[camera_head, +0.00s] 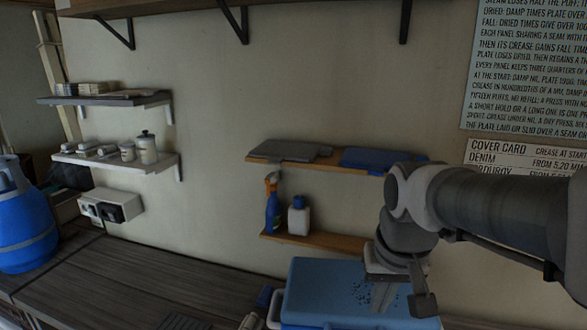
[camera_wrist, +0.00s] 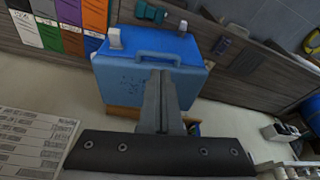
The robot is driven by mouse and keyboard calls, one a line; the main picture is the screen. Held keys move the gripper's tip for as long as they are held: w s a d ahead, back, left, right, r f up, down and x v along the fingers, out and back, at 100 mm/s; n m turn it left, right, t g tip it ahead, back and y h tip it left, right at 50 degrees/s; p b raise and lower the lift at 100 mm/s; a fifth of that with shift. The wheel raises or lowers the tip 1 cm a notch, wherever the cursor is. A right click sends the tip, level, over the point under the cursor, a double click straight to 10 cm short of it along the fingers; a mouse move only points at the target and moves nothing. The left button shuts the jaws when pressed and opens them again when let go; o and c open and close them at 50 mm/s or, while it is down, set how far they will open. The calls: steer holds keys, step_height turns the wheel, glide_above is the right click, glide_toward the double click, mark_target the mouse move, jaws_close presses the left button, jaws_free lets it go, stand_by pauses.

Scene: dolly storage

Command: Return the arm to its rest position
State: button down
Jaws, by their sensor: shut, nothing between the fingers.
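My gripper (camera_head: 384,296) is at the lower right of the head view, pointing down in front of or above a blue case (camera_head: 318,285). In the wrist view my gripper (camera_wrist: 162,76) is shut, its fingers together with nothing between them. The blue case (camera_wrist: 118,78) with its handle lies beyond the fingertips there; whether they touch it I cannot tell. My arm comes in from the right edge of the head view.
Folded cloths lie on the shelf above. The dark counter (camera_head: 150,285) is largely clear.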

steer(key=s+r+t, duration=0.1)
steer(key=s+t, duration=0.1)
steer(key=s, duration=0.7)
steer(key=shift+s+n+t, duration=0.3)
steer(key=shift+n, duration=0.1)
